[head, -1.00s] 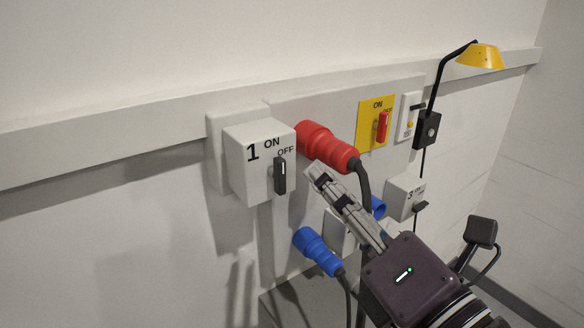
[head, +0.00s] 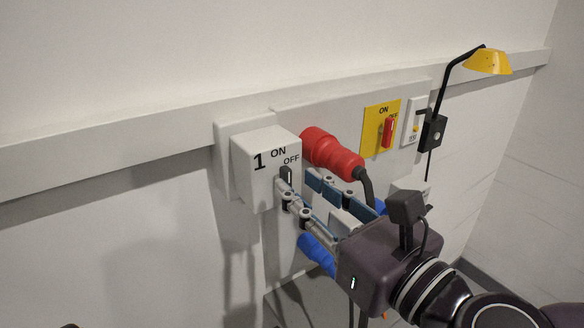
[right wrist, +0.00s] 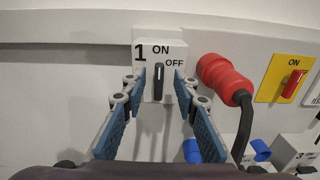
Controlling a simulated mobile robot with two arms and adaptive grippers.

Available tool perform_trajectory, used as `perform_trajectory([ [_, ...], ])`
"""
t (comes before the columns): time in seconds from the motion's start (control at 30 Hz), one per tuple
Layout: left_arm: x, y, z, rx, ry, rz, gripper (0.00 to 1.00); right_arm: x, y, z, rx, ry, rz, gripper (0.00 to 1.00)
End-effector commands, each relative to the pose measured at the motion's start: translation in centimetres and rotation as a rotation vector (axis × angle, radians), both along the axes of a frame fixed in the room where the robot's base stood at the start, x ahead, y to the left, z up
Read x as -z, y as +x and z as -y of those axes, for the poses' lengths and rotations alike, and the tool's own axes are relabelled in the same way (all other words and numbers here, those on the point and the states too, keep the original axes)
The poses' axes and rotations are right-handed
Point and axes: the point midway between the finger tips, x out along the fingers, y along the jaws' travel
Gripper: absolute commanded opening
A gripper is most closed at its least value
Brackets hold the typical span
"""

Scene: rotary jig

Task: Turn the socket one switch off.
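The socket one box (head: 262,185) is a pale grey box on the wall, marked 1, ON and OFF; it also shows in the right wrist view (right wrist: 145,60). Its black switch handle (right wrist: 158,82) stands upright below the ON mark, with OFF to its upper right. My right gripper (right wrist: 158,85) is open, with one blue-padded finger on each side of the handle and visible gaps between. In the head view my right gripper (head: 297,186) reaches in from the lower right, and its fingers partly hide the handle (head: 287,174). My left gripper is not in view.
A red plug (head: 332,153) with a black cable sticks out just right of the box. A blue plug (head: 317,250) is below. A yellow panel with a red switch (head: 388,132) and a yellow lamp (head: 488,62) are farther right. The wall left of the box is clear.

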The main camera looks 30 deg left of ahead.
Motion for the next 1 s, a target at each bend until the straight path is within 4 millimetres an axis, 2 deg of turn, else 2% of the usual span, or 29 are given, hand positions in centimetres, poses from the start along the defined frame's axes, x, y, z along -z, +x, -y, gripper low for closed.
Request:
perform_trajectory([
  [0.03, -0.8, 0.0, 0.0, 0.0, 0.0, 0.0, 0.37, -0.3, 0.2, -0.8, -0.002, -0.001, -0.001, 0.28],
  [0.2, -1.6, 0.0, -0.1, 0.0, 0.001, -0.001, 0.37, -0.2, 0.9, -2.5, -0.001, 0.001, -0.002, 0.28],
  [0.57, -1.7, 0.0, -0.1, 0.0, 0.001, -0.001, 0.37, 0.0, 1.2, -3.0, 0.0, 0.002, -0.001, 0.28],
  [0.83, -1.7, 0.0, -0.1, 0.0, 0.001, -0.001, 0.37, 0.0, 1.2, -3.0, 0.0, 0.002, -0.001, 0.0],
  [1.0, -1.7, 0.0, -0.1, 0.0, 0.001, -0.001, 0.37, 0.0, 1.2, -3.0, 0.0, 0.002, -0.001, 0.0],
])
